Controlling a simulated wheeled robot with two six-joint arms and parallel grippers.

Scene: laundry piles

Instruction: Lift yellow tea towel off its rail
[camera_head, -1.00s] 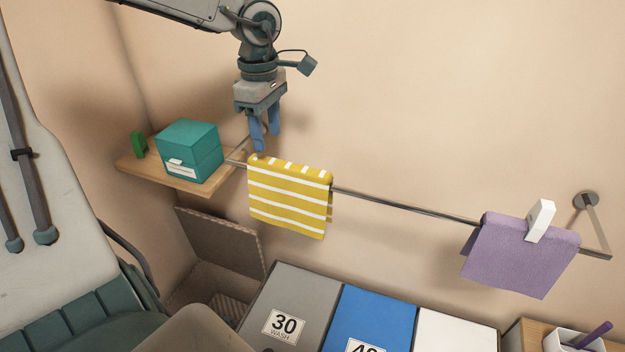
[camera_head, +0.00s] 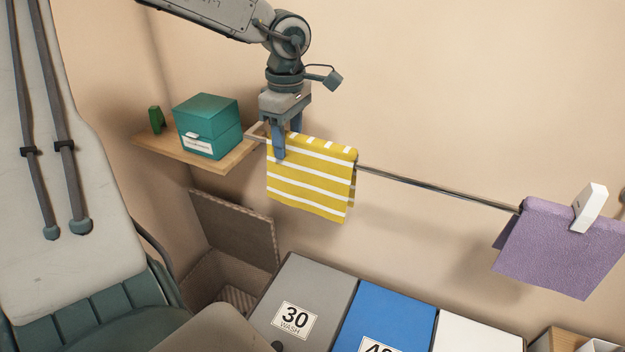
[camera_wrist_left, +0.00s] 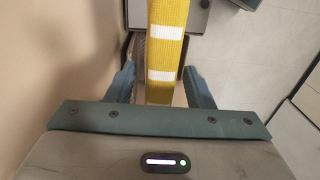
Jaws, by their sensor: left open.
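The yellow tea towel (camera_head: 311,182) with white stripes hangs folded over the metal rail (camera_head: 435,187), near the rail's left end. My left gripper (camera_head: 287,148) is at the towel's top left, pointing down, with one finger in front of the towel and the other partly hidden behind it. In the left wrist view, the towel (camera_wrist_left: 166,52) runs between the two blue fingers of the open gripper (camera_wrist_left: 160,88), with a gap showing on both sides. My right gripper is not in view.
A purple cloth (camera_head: 560,250) with a white clip (camera_head: 589,207) hangs at the rail's right. A teal box (camera_head: 207,125) stands on a wooden shelf (camera_head: 190,155) left of the towel. Grey (camera_head: 310,285) and blue (camera_head: 385,310) bins stand below, beside an open woven box (camera_head: 235,230).

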